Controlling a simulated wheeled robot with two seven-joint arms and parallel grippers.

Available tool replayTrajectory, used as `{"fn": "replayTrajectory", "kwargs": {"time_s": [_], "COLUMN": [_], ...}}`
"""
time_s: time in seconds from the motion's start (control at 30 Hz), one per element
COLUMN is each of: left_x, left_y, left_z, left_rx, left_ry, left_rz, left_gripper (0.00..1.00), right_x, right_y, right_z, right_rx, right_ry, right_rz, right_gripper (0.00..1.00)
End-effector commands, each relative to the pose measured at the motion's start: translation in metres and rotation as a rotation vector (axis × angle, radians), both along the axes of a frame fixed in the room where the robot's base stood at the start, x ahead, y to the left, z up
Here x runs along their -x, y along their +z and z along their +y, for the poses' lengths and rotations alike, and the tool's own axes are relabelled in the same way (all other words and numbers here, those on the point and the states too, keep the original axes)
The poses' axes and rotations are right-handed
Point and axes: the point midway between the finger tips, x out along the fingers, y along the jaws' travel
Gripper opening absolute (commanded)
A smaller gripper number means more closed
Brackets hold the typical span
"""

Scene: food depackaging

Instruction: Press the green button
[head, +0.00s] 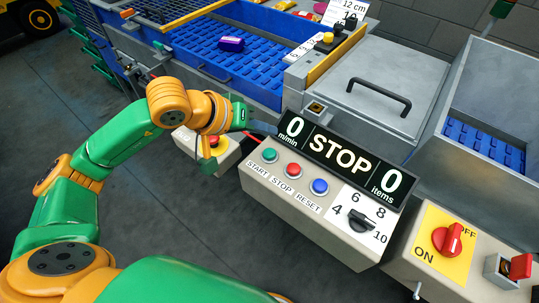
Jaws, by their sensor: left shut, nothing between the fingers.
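The green button (270,155) is the leftmost of three round buttons on the sloped grey control box (265,190), above the label START. It shows uncovered, and nothing touches it. My left gripper (260,128) is behind and slightly left of the button, near the left end of the black display. It looks shut and empty, apart from the button; its fingertips are small and partly hard to make out. My right gripper is not in view.
A red button (292,170) and a blue button (320,187) sit beside the green one. The black display (341,160) reads 0, STOP, 0. A black dial (360,220) and a red ON/OFF switch (449,239) are to the right. A blue conveyor (225,62) lies behind.

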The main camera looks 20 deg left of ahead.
Motion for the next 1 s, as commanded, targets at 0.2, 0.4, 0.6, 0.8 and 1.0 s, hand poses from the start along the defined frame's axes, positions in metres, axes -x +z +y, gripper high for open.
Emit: {"fn": "replayTrajectory", "kwargs": {"time_s": [0.2, 0.4, 0.6, 0.8, 1.0], "left_x": [0.0, 0.0, 0.0, 0.0, 0.0], "left_y": [-0.04, -0.052, -0.049, -0.049, -0.049], "left_z": [0.0, 0.0, 0.0, 0.0, 0.0], "left_rx": [-0.001, 0.0, 0.001, 0.001, 0.001], "left_ry": [0.0, 0.001, 0.001, 0.001, 0.001], "left_rz": [-0.001, -0.001, 0.0, 0.0, 0.0], "left_gripper": [0.0, 0.0, 0.0, 0.0, 0.0], "right_x": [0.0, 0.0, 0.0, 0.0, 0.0], "right_y": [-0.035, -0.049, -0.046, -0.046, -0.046], "right_z": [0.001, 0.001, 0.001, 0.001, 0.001], "right_rx": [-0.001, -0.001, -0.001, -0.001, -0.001], "right_ry": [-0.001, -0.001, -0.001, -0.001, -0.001], "right_rz": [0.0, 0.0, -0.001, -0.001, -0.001], "right_gripper": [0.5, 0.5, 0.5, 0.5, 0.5]}}
